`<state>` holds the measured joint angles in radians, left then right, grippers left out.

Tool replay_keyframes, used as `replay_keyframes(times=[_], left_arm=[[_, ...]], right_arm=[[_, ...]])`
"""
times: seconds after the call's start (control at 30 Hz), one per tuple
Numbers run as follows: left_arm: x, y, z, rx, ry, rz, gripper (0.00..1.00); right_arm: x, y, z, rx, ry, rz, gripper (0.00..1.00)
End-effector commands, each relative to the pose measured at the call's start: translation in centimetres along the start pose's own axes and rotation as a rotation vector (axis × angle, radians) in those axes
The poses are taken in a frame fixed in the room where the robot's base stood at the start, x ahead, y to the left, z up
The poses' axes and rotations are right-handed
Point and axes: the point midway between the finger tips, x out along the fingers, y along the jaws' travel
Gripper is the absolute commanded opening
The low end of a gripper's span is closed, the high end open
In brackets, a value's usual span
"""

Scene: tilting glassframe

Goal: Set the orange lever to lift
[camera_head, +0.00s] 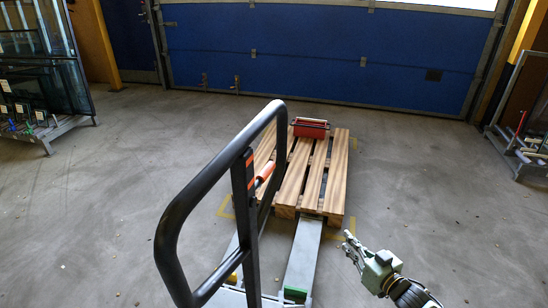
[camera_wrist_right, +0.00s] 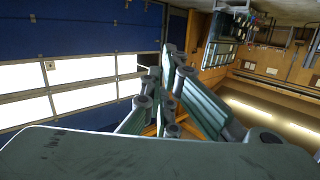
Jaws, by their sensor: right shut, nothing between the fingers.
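The loop belongs to a pallet truck (camera_head: 303,255) whose forks run toward a wooden pallet (camera_head: 338,175). My right gripper (camera_head: 348,240) is at the lower right of the head view, to the right of the truck and well apart from the lever. It is shut and empty. In the right wrist view its fingers (camera_wrist_right: 168,85) point up toward the upper part of the hall. My left gripper is in neither view.
A red toolbox (camera_head: 310,128) sits on the far end of the pallet. A glass rack (camera_head: 45,85) stands at the left and another rack (camera_head: 522,145) at the right. A blue door (camera_head: 320,60) closes the back. The floor right of the pallet is clear.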

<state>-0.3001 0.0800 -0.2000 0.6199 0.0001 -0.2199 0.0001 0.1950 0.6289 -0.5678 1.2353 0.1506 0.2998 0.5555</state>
Motion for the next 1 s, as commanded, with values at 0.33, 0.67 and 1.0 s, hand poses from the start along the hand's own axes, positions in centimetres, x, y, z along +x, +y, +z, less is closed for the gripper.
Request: replay_keyframes(times=[0.33, 0.67, 1.0], left_arm=[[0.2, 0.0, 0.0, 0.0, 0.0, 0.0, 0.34], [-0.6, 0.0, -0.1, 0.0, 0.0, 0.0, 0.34], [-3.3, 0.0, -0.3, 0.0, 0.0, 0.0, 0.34]], right_arm=[[-5.6, -11.2, -29.0, 0.064, 0.404, -0.61, 0.0], [-7.8, -14.8, -33.2, 0.104, 0.428, -0.747, 0.0], [-3.2, -19.3, -36.3, 0.102, 0.429, -0.746, 0.0]])
